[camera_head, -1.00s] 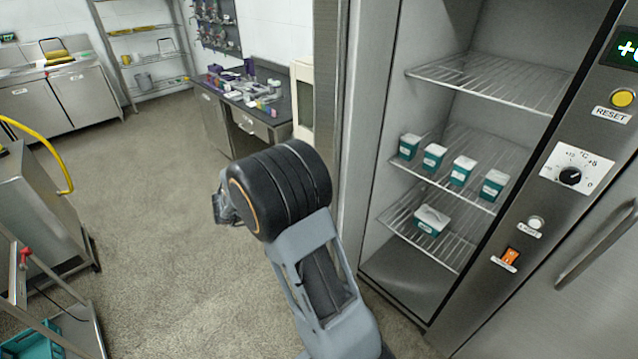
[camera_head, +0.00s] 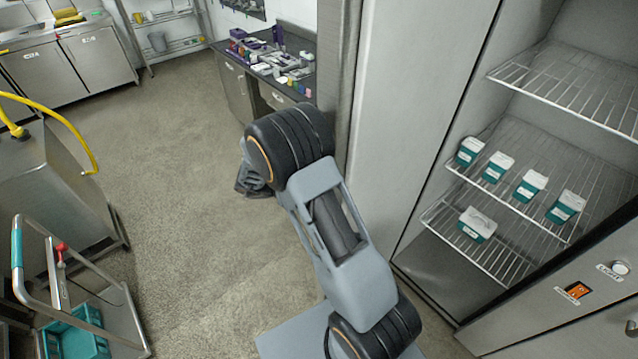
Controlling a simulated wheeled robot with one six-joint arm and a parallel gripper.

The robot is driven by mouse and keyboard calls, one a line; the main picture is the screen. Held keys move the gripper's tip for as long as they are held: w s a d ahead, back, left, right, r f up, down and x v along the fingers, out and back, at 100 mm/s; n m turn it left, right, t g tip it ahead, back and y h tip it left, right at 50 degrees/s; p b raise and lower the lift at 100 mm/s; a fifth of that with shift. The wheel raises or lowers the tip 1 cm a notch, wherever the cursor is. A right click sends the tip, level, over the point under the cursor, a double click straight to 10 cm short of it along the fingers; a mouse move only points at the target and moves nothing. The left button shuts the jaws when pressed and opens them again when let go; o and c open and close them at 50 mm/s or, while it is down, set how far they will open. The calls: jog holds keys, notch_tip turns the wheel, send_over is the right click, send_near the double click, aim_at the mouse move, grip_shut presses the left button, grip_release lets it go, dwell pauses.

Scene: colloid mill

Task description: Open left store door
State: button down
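The left store door (camera_head: 420,100) appears to stand open, its pale inner face beside the lit interior and its steel edge (camera_head: 340,70) toward the room. The store's inside shows wire shelves (camera_head: 570,85) with several small teal-and-white boxes (camera_head: 530,185). My gripper (camera_head: 252,182) is to the left of the door, mostly hidden behind my arm's dark wrist joint. I cannot see its fingertips or whether it holds anything. The door's handle is not in view.
A steel cart with a teal crate (camera_head: 75,335) and a steel machine with a yellow hose (camera_head: 75,135) stand at the left. A dark-topped bench (camera_head: 300,75) with small items is behind the door edge. Open floor (camera_head: 180,180) lies between them.

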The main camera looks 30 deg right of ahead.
dwell(0.3)
jog(key=c, duration=1.5)
grip_release()
jog(key=shift+w, duration=0.1)
jog(key=o, duration=0.3)
jog(key=shift+d, duration=0.3)
jog(key=shift+o, duration=0.6)
jog(key=shift+a, duration=0.2)
jog(key=shift+d, duration=0.15)
